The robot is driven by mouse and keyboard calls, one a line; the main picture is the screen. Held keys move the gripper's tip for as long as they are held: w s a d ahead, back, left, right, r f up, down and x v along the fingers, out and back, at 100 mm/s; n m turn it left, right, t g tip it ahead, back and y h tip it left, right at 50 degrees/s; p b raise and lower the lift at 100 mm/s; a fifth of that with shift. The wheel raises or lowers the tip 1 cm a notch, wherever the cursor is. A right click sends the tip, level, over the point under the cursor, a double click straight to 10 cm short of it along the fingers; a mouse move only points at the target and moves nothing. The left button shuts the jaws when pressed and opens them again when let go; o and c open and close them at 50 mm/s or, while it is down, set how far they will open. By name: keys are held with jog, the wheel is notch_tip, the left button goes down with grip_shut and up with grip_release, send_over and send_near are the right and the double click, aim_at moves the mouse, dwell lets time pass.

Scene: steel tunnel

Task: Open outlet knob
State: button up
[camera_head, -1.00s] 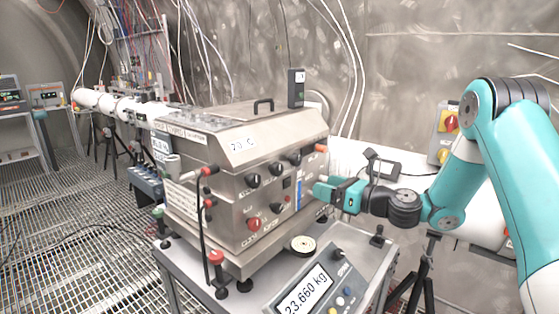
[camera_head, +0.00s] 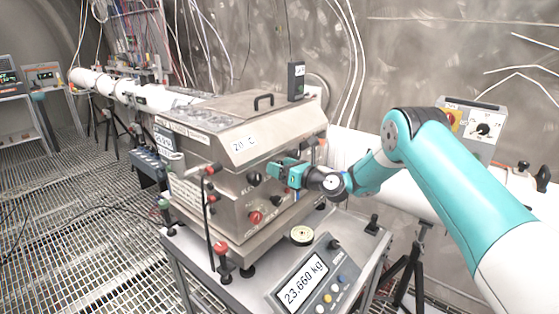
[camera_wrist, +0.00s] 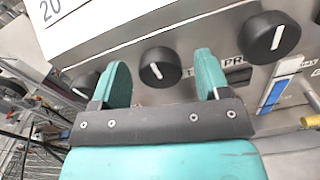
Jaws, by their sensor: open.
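The steel machine (camera_head: 225,165) has several black knobs and a red knob (camera_head: 257,217) on its sloped front. I cannot read which label says outlet. My gripper (camera_head: 277,168) is open in front of the upper knob row. In the wrist view, its two teal fingers (camera_wrist: 163,75) appear on either side of a black knob (camera_wrist: 160,67) with a white pointer line. I cannot tell whether they touch it. Another black knob (camera_wrist: 270,38) is to the right, near letters beginning "PR". A further knob (camera_wrist: 84,85) is partly hidden behind the left finger.
A scale display (camera_head: 303,287) reading 23.660 kg and a small round dish (camera_head: 301,235) stand on the cart before the machine. A red-topped post (camera_head: 222,250) with a cable stands at the front left. A blue-and-white strip (camera_wrist: 272,95) and a rod are right of the fingers.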

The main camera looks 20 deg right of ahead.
jog(key=shift+w+a, duration=0.3)
jog(key=shift+w, duration=0.15)
jog(key=c, duration=0.9)
